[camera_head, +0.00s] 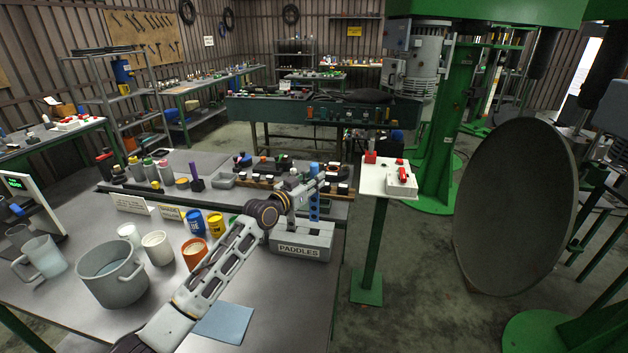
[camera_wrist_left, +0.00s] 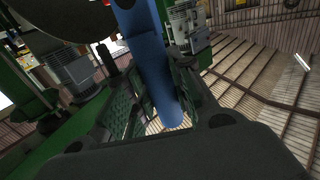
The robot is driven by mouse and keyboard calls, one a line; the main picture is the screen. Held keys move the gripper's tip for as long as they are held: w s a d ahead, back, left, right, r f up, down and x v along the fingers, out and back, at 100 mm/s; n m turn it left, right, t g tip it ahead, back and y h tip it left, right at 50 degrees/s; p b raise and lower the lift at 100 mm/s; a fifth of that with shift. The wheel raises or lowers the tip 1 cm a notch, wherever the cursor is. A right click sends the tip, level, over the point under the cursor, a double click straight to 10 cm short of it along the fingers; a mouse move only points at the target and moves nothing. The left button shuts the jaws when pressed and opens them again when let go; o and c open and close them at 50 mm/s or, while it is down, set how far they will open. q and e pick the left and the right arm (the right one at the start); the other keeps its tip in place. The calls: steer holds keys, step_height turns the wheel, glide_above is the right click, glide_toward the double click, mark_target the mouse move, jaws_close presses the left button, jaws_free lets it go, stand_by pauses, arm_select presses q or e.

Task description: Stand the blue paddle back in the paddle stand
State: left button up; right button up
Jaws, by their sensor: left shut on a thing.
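The grey paddle stand (camera_head: 300,243), labelled PADDLES, stands near the right edge of the front table. My left gripper (camera_head: 313,187) is shut on the blue paddle. In the left wrist view the blue shaft (camera_wrist_left: 150,60) runs between the two dark fingers (camera_wrist_left: 155,105). My right gripper is not in view.
A grey pot (camera_head: 112,280), several cups and blue and yellow cans stand left of my arm. A blue cloth (camera_head: 223,323) lies in front. Bottles and blocks line the raised shelf behind. A white switch box (camera_head: 388,180) on a green post stands to the right.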

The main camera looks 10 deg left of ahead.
arm_select(q)
steer(key=shift+f, duration=0.1)
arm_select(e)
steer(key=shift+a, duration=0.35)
arm_select(q)
steer(key=shift+f, duration=0.1)
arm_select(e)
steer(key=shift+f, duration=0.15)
